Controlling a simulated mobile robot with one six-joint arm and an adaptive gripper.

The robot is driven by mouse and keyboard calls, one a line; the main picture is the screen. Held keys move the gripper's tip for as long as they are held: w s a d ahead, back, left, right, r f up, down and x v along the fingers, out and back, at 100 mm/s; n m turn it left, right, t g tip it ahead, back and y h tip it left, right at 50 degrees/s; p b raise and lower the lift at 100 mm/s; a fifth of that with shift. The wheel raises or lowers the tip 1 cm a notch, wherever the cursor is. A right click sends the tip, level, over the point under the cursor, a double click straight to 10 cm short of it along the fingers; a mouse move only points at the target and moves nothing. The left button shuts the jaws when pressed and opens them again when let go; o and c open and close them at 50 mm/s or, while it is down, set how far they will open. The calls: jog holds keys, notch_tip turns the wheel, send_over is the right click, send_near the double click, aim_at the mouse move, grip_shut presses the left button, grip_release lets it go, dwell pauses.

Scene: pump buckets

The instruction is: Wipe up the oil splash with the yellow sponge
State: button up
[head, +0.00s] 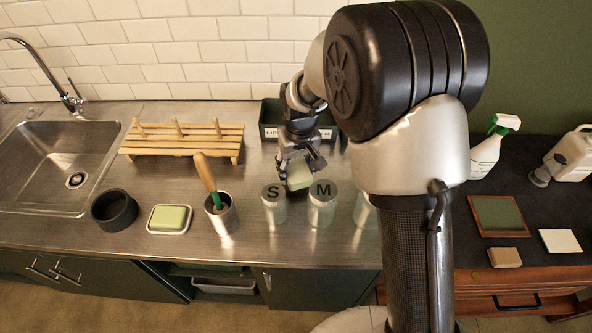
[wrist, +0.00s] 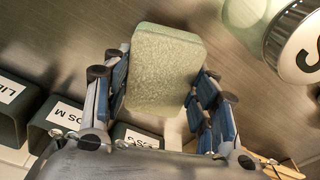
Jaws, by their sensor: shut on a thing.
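My gripper (head: 297,168) is shut on a pale green, rounded block with a speckled, sponge-like face (wrist: 165,70). The block also shows in the head view (head: 299,176), held above the counter just behind the jars marked S and M. It looks pale green rather than clearly yellow. A yellow-green block (head: 169,218) lies in a small white-rimmed dish at the left; I cannot tell if it is sponge or soap. I cannot make out an oil splash in either view; my arm hides part of the counter.
Lidded jars S (head: 273,208) and M (head: 321,207) stand close in front of my gripper. A cup with a brush (head: 222,216), a black bowl (head: 113,209) and a wooden rack (head: 184,147) are left. Dark labelled bins (wrist: 62,118) stand behind. A spray bottle (head: 487,153) stands right.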

jog(key=shift+r+p, duration=1.4)
jog(key=shift+r, duration=0.9)
